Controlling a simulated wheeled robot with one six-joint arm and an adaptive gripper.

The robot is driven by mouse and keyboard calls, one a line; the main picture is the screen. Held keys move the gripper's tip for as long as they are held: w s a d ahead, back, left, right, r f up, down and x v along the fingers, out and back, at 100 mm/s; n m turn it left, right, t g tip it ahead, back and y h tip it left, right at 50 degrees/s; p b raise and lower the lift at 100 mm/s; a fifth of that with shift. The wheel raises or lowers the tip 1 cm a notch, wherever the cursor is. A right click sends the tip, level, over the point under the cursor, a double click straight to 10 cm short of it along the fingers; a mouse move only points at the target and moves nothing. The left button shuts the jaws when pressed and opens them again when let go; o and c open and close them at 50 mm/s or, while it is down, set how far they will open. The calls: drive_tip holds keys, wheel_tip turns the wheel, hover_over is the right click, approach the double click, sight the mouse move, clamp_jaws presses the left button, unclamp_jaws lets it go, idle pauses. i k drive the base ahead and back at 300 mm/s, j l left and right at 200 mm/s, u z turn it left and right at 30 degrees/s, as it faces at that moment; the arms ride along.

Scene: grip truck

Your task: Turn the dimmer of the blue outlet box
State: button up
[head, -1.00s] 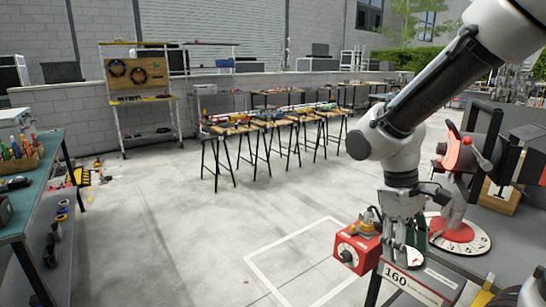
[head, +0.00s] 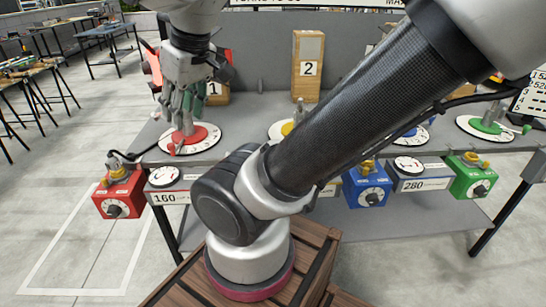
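The blue outlet box (head: 365,187) hangs at the front edge of the grey bench, right of the middle in the head view. Its front has a round white dial plate with a dark dimmer knob (head: 372,198) at the centre. A brass-coloured fitting sits on top of the box. My gripper (head: 182,122) is far to the left of the blue box, pointing down over or in front of a red disc. Its fingers look near each other, but their gap is unclear. My arm crosses the picture between them, above and left of the blue box.
A red outlet box (head: 119,193) hangs at the bench's left end and a green one (head: 470,177) to the right of the blue. Meters labelled 160 (head: 170,183) and 280 (head: 420,175) stand along the edge. A wooden block marked 2 (head: 308,68) stands behind.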

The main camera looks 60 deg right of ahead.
sight(372, 199)
drive_tip(key=z, duration=2.55)
drive_tip(key=k+j+z, duration=0.1)
drive_tip(key=j, duration=0.25)
drive_tip(key=k+j+z, duration=0.25)
drive_tip(key=j, duration=0.3)
drive_tip(key=k+j+z, duration=0.1)
drive_tip(key=j, duration=0.25)
drive_tip(key=k+j, duration=0.2)
drive_tip(key=j, duration=0.15)
drive_tip(key=z, duration=0.05)
